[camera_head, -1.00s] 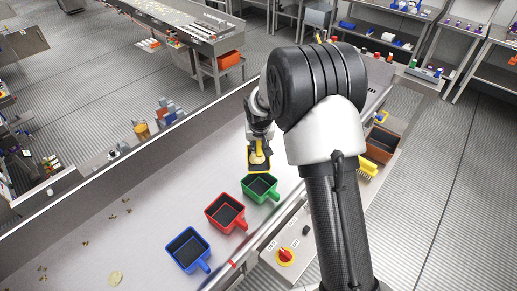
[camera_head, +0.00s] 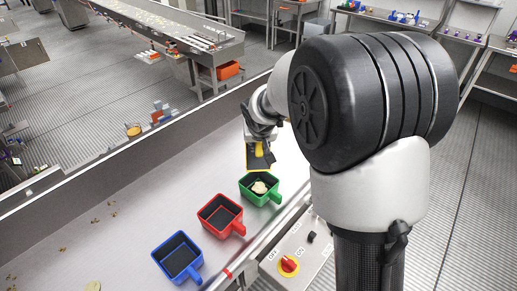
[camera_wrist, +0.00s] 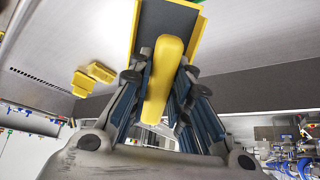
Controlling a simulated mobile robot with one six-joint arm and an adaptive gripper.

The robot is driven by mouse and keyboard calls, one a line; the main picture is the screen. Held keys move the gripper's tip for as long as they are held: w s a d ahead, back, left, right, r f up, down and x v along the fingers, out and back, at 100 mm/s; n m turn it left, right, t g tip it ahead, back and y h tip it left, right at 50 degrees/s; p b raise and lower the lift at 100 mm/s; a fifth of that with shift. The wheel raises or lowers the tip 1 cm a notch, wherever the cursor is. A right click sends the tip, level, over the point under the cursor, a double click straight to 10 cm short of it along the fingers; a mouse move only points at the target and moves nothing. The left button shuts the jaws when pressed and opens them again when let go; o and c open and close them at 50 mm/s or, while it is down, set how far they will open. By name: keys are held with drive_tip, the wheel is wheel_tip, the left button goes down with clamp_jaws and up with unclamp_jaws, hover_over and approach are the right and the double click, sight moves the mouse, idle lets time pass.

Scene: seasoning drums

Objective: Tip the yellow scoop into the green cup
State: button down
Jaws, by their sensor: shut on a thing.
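My gripper (camera_head: 262,136) is shut on the handle of the yellow scoop (camera_head: 259,158). In the wrist view my gripper (camera_wrist: 160,95) has its fingers on both sides of the yellow handle of the scoop (camera_wrist: 163,80), with the dark-lined pan beyond. The scoop is tipped steeply, its dark inside showing and looking empty. It is just behind and above the green cup (camera_head: 262,201); I cannot tell if they touch. The green cup stands upright, and pale chip-like pieces (camera_head: 260,187) lie in it.
A red cup (camera_head: 220,231) and a blue cup (camera_head: 179,272) stand in line on the metal surface to the front left. Small crumbs (camera_head: 95,220) lie on the open surface at left. A control box with a red knob (camera_head: 289,265) is at the near edge.

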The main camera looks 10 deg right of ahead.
drive_tip(key=shift+s+a+f+t+b, duration=0.15)
drive_tip(key=shift+s+t+b, duration=0.2)
drive_tip(key=shift+b, duration=1.4)
drive_tip(key=shift+s+d+f+t+b, duration=0.15)
drive_tip(key=shift+s+t+b, duration=0.15)
drive_tip(key=shift+b, duration=1.4)
drive_tip(key=shift+s+a+r+t+b, duration=0.2)
drive_tip(key=shift+s+t+b, duration=0.4)
drive_tip(key=shift+b, duration=0.25)
